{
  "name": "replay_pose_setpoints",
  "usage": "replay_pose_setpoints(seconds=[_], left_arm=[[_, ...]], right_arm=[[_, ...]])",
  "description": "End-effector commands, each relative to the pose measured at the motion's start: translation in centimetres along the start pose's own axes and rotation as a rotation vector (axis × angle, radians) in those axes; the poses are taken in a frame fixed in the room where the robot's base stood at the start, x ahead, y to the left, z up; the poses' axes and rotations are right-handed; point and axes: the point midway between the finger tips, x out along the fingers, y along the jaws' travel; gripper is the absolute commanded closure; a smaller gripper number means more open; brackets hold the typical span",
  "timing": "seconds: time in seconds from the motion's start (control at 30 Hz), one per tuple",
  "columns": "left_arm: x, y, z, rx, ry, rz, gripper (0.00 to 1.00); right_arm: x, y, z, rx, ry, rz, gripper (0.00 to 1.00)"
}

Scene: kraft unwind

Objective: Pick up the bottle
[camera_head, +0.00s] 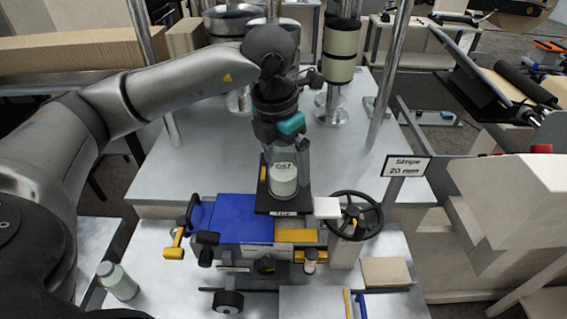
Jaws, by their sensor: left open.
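A clear bottle with a pale lower part and dark lettering (284,181) stands upright on a small dark plate (269,208) near the middle of the view. My left gripper (285,160) points down from above, right over this bottle. Its fingers are open, one on each side of the bottle's upper part; whether they touch it I cannot tell. The bottle's top is hidden by the gripper. Another bottle with a pale cap (117,281) stands at the lower left, beside my arm. My right gripper is not in view.
A sign reading "Stripe 20 mm" (407,166) stands to the right. Metal posts rise behind. The grey tabletop (200,165) left of the bottle is clear.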

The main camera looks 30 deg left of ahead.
Motion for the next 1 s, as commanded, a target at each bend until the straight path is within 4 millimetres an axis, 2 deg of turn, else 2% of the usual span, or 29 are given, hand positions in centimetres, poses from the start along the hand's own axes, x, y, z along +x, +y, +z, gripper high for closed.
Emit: replay_pose_setpoints(seconds=[0.23,1.0], left_arm=[[0.11,-0.01,0.04,0.000,-0.002,0.000,0.02],[0.04,-0.02,0.05,0.000,-0.002,0.000,0.89]], right_arm=[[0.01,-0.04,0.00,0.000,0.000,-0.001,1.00],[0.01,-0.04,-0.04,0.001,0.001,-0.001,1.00]])
